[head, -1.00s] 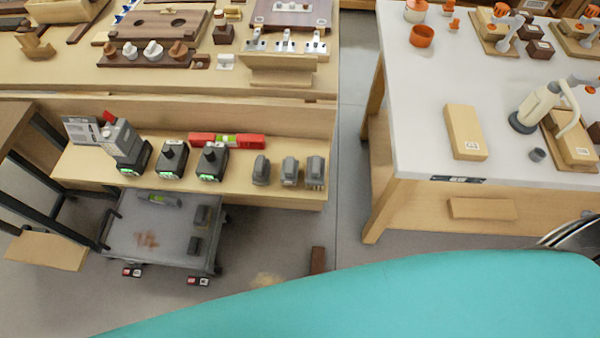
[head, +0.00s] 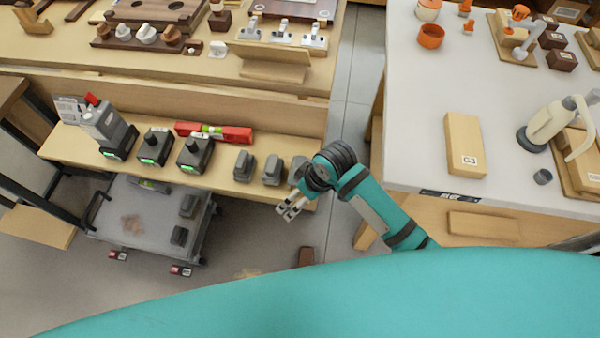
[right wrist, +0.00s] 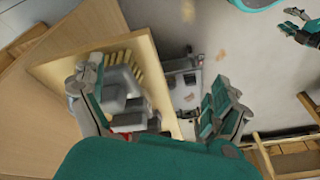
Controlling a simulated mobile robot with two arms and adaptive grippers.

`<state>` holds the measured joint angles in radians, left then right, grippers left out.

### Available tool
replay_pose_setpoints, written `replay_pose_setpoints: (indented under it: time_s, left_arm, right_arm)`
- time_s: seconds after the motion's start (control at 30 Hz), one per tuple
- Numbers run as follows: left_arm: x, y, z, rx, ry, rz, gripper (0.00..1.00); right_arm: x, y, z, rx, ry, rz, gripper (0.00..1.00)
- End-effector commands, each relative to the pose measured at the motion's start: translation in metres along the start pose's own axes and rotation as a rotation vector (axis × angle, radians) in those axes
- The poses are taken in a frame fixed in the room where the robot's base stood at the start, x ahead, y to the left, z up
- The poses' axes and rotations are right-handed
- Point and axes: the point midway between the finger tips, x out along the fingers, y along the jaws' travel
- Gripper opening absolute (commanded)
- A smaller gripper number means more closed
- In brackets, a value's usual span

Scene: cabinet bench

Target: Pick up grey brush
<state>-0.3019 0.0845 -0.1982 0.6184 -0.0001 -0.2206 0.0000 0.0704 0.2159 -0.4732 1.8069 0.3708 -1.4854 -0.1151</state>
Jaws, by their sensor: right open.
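No thing can be told for certain as the grey brush. Small grey pieces (head: 272,169) stand in a row at the right end of the wooden shelf, and further dark grey pieces (head: 189,206) lie on the low grey cart (head: 140,228). My right gripper (head: 290,206) is over the shelf's front right corner, close to the rightmost grey piece (head: 298,167). In the right wrist view my right gripper (right wrist: 150,82) is open with nothing held; blurred grey shapes (right wrist: 125,90) show beyond its fingers. Another gripper, apparently my left (right wrist: 294,22), shows small there.
The wooden shelf (head: 75,147) also bears black chargers (head: 194,153) and a red level (head: 214,132). A white-topped table (head: 420,110) stands at right. A brown block (head: 306,257) lies on the floor below the gripper. A floor gap separates the benches.

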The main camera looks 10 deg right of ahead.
Motion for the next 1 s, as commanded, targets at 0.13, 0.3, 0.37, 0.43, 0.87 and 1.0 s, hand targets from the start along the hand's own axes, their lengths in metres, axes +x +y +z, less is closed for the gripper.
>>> replay_pose_setpoints:
  time_s: [0.13,0.3,0.37,0.43,0.87,1.0]
  left_arm:
    - [0.005,0.001,-0.001,0.002,0.003,0.001,0.4]
    - [0.005,0.003,-0.002,0.002,0.004,0.004,0.4]
    - [0.005,0.004,-0.003,0.002,0.005,0.005,0.4]
    - [0.005,0.005,-0.003,0.001,0.006,0.006,0.4]
    - [0.006,0.006,-0.004,0.0,0.007,0.007,0.4]
    - [0.006,0.005,-0.004,0.0,0.007,0.007,0.4]
  right_arm:
    - [-0.044,-0.017,-0.023,-0.137,-0.003,-0.017,1.0]
    - [-0.062,-0.018,-0.041,-0.256,-0.052,-0.027,1.0]
    - [-0.065,-0.015,-0.048,-0.292,-0.072,-0.027,1.0]
    - [-0.069,-0.009,-0.056,-0.332,-0.097,-0.025,1.0]
    - [-0.114,0.043,-0.097,-0.523,-0.299,0.023,1.0]
    - [-0.114,0.049,-0.098,-0.532,-0.32,0.026,1.0]
